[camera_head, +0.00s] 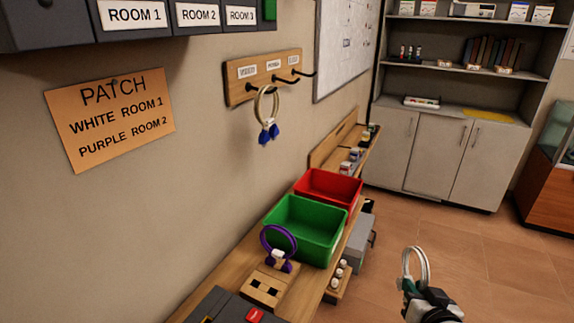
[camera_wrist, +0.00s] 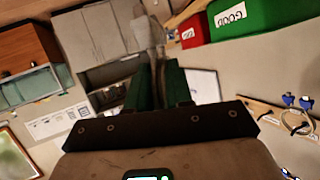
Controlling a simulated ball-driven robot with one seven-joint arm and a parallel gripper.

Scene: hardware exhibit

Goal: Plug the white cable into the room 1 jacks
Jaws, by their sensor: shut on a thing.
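My gripper (camera_head: 422,290) is at the lower right of the head view, over the floor, shut on the white cable (camera_head: 415,262). The cable's loop stands up above the fingers; its plugs are hard to make out. In the wrist view my gripper (camera_wrist: 156,70) has its two green fingers close together, with a pale, blurred part of the white cable (camera_wrist: 147,30) beyond them. The ROOM 1 label (camera_head: 135,15) is on a dark grey wall box at the top left, far from my gripper. The room 1 jacks are out of view.
A purple cable (camera_head: 279,240) stands in a wooden holder (camera_head: 265,289) on the bench. Green (camera_head: 322,253) and red (camera_head: 345,188) bins sit behind it. A cream cable (camera_head: 266,103) with blue plugs hangs from a wall rack. An orange PATCH sign (camera_head: 112,150) is on the wall.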

